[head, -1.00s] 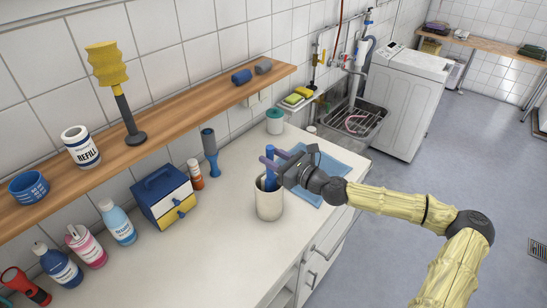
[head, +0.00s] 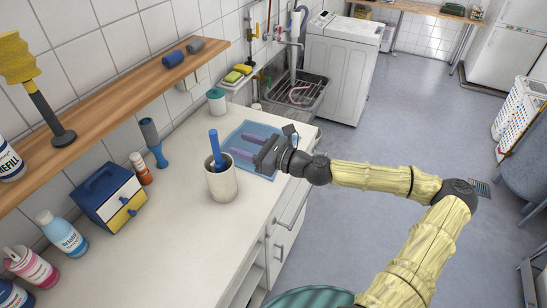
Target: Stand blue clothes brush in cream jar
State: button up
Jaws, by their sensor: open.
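The blue clothes brush (head: 215,147) stands in the cream jar (head: 221,184), its blue handle sticking up above the rim and leaning slightly. Its lower end is hidden inside the jar. The jar is upright on the white counter.
A blue cloth (head: 257,140) lies behind the jar under my gripper. A blue-and-white drawer box (head: 110,197), an orange bottle (head: 141,170) and a grey-blue lint roller (head: 153,142) stand to the left. A teal-lidded jar (head: 216,101) stands behind. The counter's front (head: 190,255) is clear.

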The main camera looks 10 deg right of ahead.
jog(key=b+v, duration=0.1)
jog(key=v, duration=0.7)
jog(key=shift+s+d, duration=0.15)
jog(key=shift+d, duration=0.1)
dwell(0.9)
jog(key=s+a+f+n+g+h, duration=0.1)
jog(key=s+a+f+n+g, duration=0.5)
jog(key=a+f, duration=0.35)
jog(key=s+d+f+n+g+h, duration=0.2)
jog(key=s+f+n+g+h, duration=0.35)
jog(key=f+n, duration=0.3)
jog(key=s+d+r+n+t+h, duration=0.3)
jog(key=d+r+n+h, duration=0.4)
jog(key=d+r+n, duration=0.3)
notch_tip(320, 180, up, 2)
jog(key=shift+s+r+n+h, duration=0.25)
jog(key=shift+s+n+h, duration=0.1)
jog(key=shift+s+n, duration=0.15)
